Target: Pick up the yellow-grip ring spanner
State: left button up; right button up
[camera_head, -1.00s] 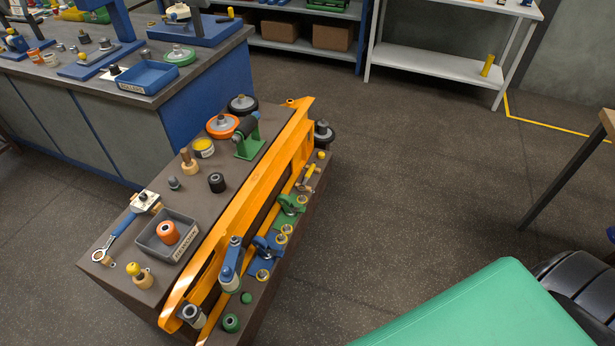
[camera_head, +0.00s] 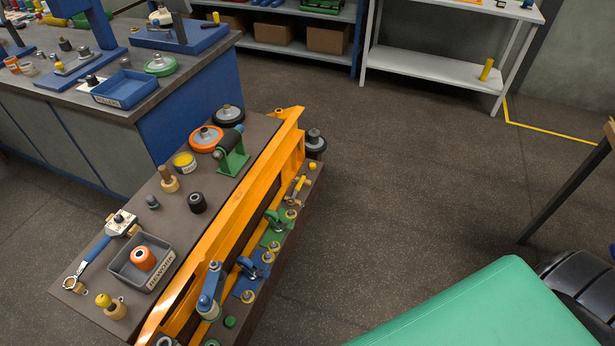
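I cannot make out a ring spanner with a clearly yellow grip. A spanner-like tool with a blue grip (camera_head: 97,248) lies at the left end of the low brown bench (camera_head: 225,185); its ring end points toward the near left corner. A small yellow-and-metal item (camera_head: 298,186) lies on the bench's right ledge, too small to identify. A dark tool with a yellow end (camera_head: 216,18) stands by the blue tray (camera_head: 190,38) on the back workbench; its kind is unclear. Neither gripper is in view.
A grey bin (camera_head: 125,272) holding an orange roll stands beside the blue-grip tool. An orange beam (camera_head: 215,235) runs along the bench. A green slab (camera_head: 490,310) fills the lower right. A table leg (camera_head: 565,195) stands at right. Floor (camera_head: 400,170) between is clear.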

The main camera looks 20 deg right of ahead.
aim_at(302, 178)
jog(key=i+l, duration=0.3)
jog(key=l, duration=0.2)
jog(key=i+l, duration=0.25)
jog(key=l, duration=0.25)
jog(key=i+l, duration=0.3)
jog(key=l, duration=0.15)
jog(key=i+l+z, duration=0.1)
jog(key=i+l, duration=0.15)
jog(key=l, duration=0.25)
jog(key=i+l, duration=0.3)
jog(key=l, duration=0.2)
jog(key=i+l, duration=0.3)
jog(key=l, duration=0.15)
jog(key=i+l, duration=0.3)
jog(key=l, duration=0.15)
jog(key=l+z, duration=0.05)
